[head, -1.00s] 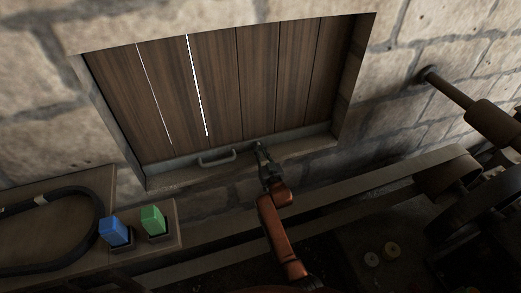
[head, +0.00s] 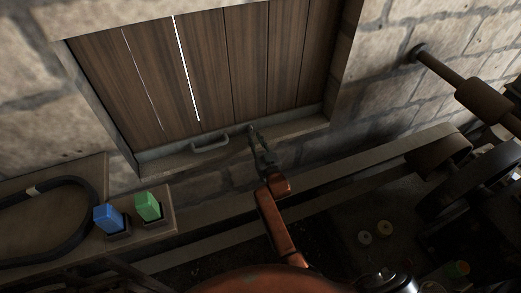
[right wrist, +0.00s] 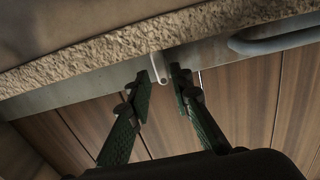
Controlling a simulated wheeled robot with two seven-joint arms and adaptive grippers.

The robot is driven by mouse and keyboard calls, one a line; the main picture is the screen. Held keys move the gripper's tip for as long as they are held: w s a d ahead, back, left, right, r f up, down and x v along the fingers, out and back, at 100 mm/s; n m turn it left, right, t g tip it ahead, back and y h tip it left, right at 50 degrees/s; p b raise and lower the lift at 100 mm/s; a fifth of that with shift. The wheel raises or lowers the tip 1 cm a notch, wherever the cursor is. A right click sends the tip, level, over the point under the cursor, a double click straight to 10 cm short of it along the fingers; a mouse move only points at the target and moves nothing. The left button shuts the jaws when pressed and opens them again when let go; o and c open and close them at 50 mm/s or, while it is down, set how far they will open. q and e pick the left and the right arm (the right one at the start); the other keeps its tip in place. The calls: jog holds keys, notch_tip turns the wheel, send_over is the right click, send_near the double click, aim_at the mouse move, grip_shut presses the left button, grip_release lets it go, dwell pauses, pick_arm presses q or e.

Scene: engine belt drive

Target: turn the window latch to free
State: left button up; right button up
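The wooden window shutter (head: 232,70) is closed in its stone recess, with a pale bottom rail. A small light-grey tab with a hole, which looks like the latch (right wrist: 156,64), sits on the rail in the right wrist view. My right gripper (right wrist: 161,74) is open. Its two dark green fingers stand on either side of the tab, with a visible gap; I cannot tell whether either touches it. In the head view my right gripper (head: 251,131) is at the bottom rail, right of the handle, and hides the latch there. My left gripper is not in view.
A grey bar handle (head: 210,143) is fixed on the rail; it also shows in the right wrist view (right wrist: 280,40). A stone sill lies close by. Blue (head: 108,217) and green (head: 148,206) blocks and a black belt (head: 82,245) are at left. Shafts and pulleys (head: 440,160) stand at right.

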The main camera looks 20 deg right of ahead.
jog(key=s, duration=0.8)
jog(key=shift+d, duration=0.1)
